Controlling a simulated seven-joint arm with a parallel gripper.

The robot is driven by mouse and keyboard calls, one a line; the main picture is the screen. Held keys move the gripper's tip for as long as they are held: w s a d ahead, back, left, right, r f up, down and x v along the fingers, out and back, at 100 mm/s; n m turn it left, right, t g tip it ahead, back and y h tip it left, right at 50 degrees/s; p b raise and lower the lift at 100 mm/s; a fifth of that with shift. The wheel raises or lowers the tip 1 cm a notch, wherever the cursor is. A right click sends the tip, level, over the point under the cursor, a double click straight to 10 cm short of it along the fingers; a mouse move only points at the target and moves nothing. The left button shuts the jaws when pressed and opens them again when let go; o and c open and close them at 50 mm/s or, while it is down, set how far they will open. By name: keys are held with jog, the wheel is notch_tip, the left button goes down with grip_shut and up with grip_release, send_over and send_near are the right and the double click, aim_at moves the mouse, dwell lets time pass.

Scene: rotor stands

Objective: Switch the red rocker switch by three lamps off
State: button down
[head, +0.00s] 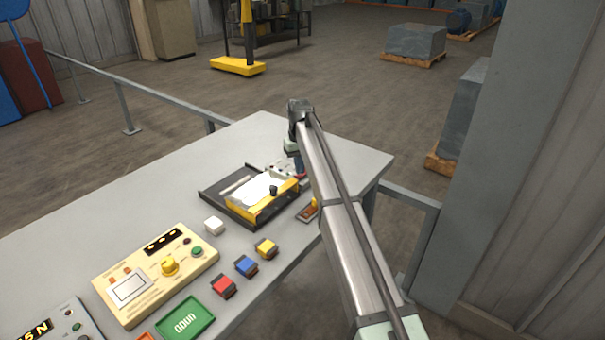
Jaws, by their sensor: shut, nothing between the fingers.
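A small pale grey panel (279,167) stands toward the far right of the table, with a few small dark round spots on top that may be lamps. My gripper (299,171) points down at the panel's right end, shut and empty, mostly hidden behind my own arm. A bit of red shows beside the fingertips and may be the red rocker switch; I cannot tell its position or whether the fingers touch it.
A black tray (211,197) with a yellow-edged item lies just left. Nearer are a cream control box (127,312), red (223,288), blue (246,266) and yellow (266,249) blocks, a white block (214,226) and a green tray (185,320). The far left tabletop is clear.

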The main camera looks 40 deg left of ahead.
notch_tip(320, 180, up, 7)
dwell(0.9)
jog(key=shift+f, duration=0.1)
dwell(0.3)
